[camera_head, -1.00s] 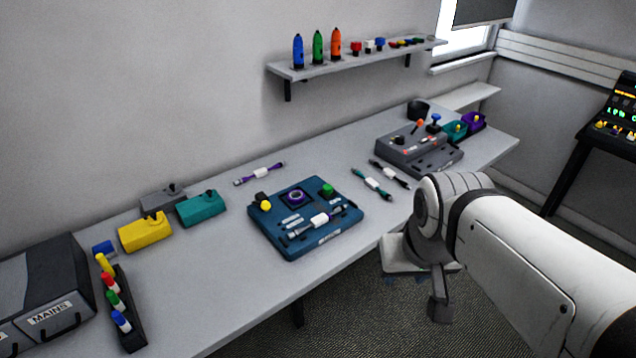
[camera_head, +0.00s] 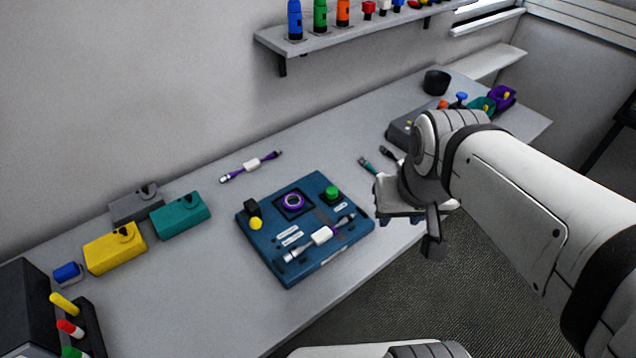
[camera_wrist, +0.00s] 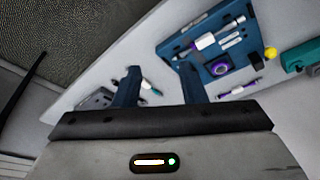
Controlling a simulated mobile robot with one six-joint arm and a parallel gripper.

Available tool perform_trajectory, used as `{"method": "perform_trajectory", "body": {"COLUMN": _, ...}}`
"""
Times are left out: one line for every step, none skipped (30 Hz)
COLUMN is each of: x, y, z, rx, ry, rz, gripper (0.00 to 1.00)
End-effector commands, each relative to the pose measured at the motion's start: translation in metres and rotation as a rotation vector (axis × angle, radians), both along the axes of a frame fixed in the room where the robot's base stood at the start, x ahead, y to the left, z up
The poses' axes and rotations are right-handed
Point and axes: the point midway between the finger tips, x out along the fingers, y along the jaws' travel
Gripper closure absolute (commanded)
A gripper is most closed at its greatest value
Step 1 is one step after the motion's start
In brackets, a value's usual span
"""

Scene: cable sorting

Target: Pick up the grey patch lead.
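No lead shows as plainly grey. One lead (camera_head: 322,236) with a white label, silvery plug and purplish-grey cord lies across the blue board; it also shows in the wrist view (camera_wrist: 205,42). A purple lead (camera_head: 252,163) lies near the wall. My gripper (camera_wrist: 160,80) is open, its two blue fingers wide apart with nothing held. It is near the table's front edge, right of the board.
The blue board (camera_head: 262,228) has a green button and a yellow knob. Yellow (camera_head: 113,252), teal (camera_head: 180,218) and grey (camera_head: 135,205) boxes stand left. A grey console (camera_head: 402,130) stands behind my arm. A shelf (camera_head: 375,35) hangs above.

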Motion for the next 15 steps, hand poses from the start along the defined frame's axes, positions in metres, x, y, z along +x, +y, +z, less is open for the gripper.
{"method": "perform_trajectory", "body": {"x": 0.0, "y": 0.0, "z": 0.0, "rx": 0.001, "ry": 0.001, "rz": -0.002, "gripper": 0.58}}
{"method": "perform_trajectory", "body": {"x": 0.001, "y": 0.001, "z": -0.001, "rx": 0.003, "ry": 0.004, "rz": -0.006, "gripper": 0.55}}
{"method": "perform_trajectory", "body": {"x": 0.004, "y": 0.002, "z": -0.002, "rx": 0.007, "ry": 0.009, "rz": -0.017, "gripper": 0.52}}
{"method": "perform_trajectory", "body": {"x": 0.006, "y": 0.003, "z": -0.003, "rx": 0.012, "ry": 0.014, "rz": -0.029, "gripper": 0.5}}
{"method": "perform_trajectory", "body": {"x": 0.01, "y": 0.004, "z": -0.004, "rx": 0.018, "ry": 0.02, "rz": -0.036, "gripper": 0.49}}
{"method": "perform_trajectory", "body": {"x": 0.016, "y": 0.007, "z": -0.007, "rx": 0.029, "ry": 0.033, "rz": -0.062, "gripper": 0.49}}
{"method": "perform_trajectory", "body": {"x": 0.021, "y": 0.009, "z": -0.01, "rx": 0.039, "ry": 0.043, "rz": -0.091, "gripper": 0.49}}
{"method": "perform_trajectory", "body": {"x": 0.027, "y": 0.012, "z": -0.013, "rx": 0.049, "ry": 0.054, "rz": -0.124, "gripper": 0.49}}
{"method": "perform_trajectory", "body": {"x": 0.036, "y": 0.016, "z": -0.019, "rx": 0.064, "ry": 0.073, "rz": -0.175, "gripper": 0.49}}
{"method": "perform_trajectory", "body": {"x": 0.044, "y": 0.02, "z": -0.024, "rx": 0.075, "ry": 0.088, "rz": -0.219, "gripper": 0.49}}
{"method": "perform_trajectory", "body": {"x": 0.051, "y": 0.024, "z": -0.029, "rx": 0.086, "ry": 0.101, "rz": -0.265, "gripper": 0.49}}
{"method": "perform_trajectory", "body": {"x": 0.062, "y": 0.03, "z": -0.038, "rx": 0.099, "ry": 0.122, "rz": -0.328, "gripper": 0.49}}
{"method": "perform_trajectory", "body": {"x": 0.069, "y": 0.036, "z": -0.044, "rx": 0.107, "ry": 0.137, "rz": -0.375, "gripper": 0.49}}
{"method": "perform_trajectory", "body": {"x": 0.076, "y": 0.041, "z": -0.051, "rx": 0.115, "ry": 0.151, "rz": -0.423, "gripper": 0.49}}
{"method": "perform_trajectory", "body": {"x": 0.085, "y": 0.048, "z": -0.061, "rx": 0.124, "ry": 0.169, "rz": -0.488, "gripper": 0.49}}
